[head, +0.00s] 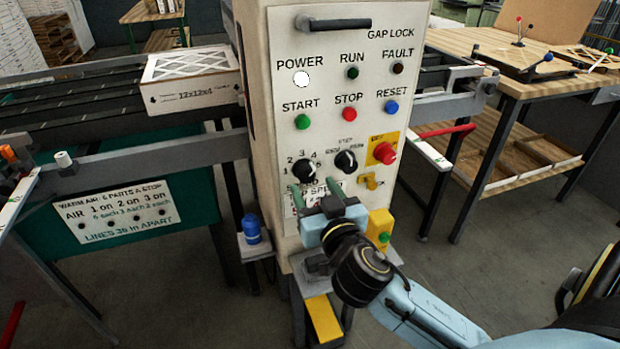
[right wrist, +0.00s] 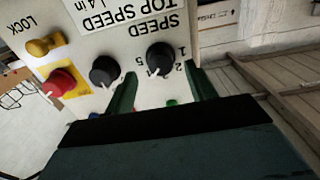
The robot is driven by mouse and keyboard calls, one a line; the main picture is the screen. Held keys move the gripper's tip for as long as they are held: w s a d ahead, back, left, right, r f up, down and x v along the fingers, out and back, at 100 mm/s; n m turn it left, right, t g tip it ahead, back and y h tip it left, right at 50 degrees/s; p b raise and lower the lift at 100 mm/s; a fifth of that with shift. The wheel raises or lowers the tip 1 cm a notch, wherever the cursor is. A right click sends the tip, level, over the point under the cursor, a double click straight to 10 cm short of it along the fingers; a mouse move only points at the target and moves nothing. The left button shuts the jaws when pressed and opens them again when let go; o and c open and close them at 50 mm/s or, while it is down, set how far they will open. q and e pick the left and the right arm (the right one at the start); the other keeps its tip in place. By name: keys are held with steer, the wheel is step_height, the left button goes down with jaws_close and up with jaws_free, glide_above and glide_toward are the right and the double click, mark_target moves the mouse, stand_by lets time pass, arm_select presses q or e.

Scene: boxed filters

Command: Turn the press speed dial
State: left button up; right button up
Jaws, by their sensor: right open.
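The press speed dial (head: 305,171) is a black round knob with a white pointer mark. It is the left one of two black knobs on the pale control panel, with numbers around it and a partly hidden speed label below. In the head view its mark points to the upper right. My right gripper (head: 317,190) is open and empty, its two green fingers pointing at the panel just below the dial. In the right wrist view the dial (right wrist: 160,58) shows upside down, between and beyond the spread fingers (right wrist: 164,82). Contact cannot be made out. My left gripper is out of view.
A second black knob (head: 346,161) and a red knob on a yellow plate (head: 385,153) sit close to the right. Buttons and lamps are above. A boxed filter (head: 192,80) lies on the conveyor at left. A wooden workbench (head: 500,60) stands at right.

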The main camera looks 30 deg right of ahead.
mark_target(308, 178)
steer(key=shift+x, duration=1.65)
steer(key=shift+c, duration=0.7)
steer(key=c, duration=0.8)
steer(key=shift+c, duration=0.2)
